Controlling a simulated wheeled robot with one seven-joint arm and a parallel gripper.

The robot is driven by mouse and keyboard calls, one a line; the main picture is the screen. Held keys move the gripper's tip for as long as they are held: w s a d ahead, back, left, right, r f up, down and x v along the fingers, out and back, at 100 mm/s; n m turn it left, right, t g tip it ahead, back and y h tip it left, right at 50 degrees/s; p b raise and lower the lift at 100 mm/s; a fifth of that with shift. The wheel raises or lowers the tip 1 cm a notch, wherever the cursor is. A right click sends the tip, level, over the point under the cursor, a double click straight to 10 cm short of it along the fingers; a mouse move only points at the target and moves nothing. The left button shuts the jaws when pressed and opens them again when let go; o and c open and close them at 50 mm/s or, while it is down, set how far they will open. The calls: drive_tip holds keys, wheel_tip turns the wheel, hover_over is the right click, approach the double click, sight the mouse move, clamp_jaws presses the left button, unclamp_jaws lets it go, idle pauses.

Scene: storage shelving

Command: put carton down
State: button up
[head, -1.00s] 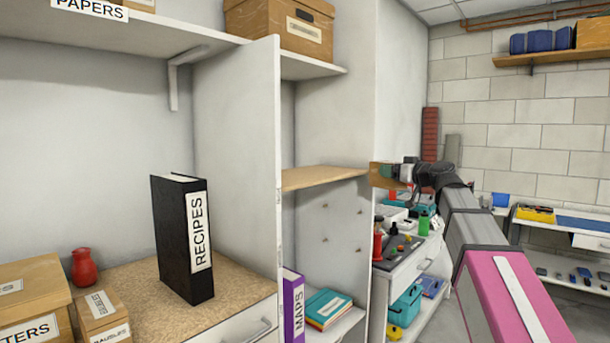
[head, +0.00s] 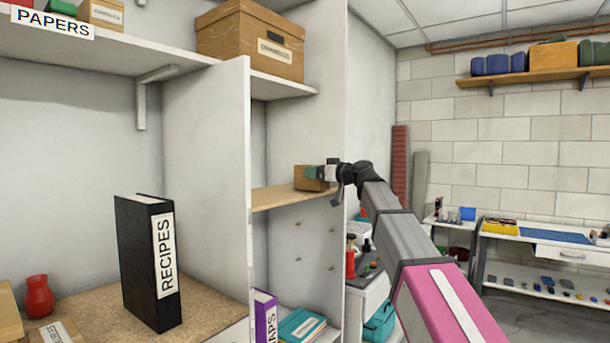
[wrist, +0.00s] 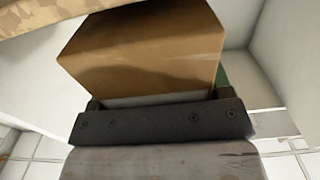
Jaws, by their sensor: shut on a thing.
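The carton (head: 306,180) is a small brown box at the end of my arm, at the right end of the middle wooden shelf (head: 278,195). My gripper (head: 328,173) is shut on it from the right side. In the wrist view the carton (wrist: 145,50) fills the upper middle, in front of the dark gripper bar (wrist: 160,122). The carton appears at or just above the shelf surface; I cannot tell whether it touches. A shelf edge (wrist: 50,15) shows at the top left of the wrist view.
A white divider (head: 236,150) stands left of the shelf, and a tall side panel (head: 366,115) stands behind my arm. A large brown box (head: 250,38) sits on the shelf above. The visible left part of the middle shelf is bare. A black RECIPES binder (head: 148,265) stands lower left.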

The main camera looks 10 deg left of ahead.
drive_tip(key=x, duration=0.5)
drive_tip(key=shift+w+a, duration=0.1)
drive_tip(key=shift+f, duration=0.3)
drive_tip(key=o, duration=1)
drive_tip(key=shift+f, duration=0.1)
drive_tip(key=shift+d, duration=0.2)
drive_tip(key=v, duration=1.2)
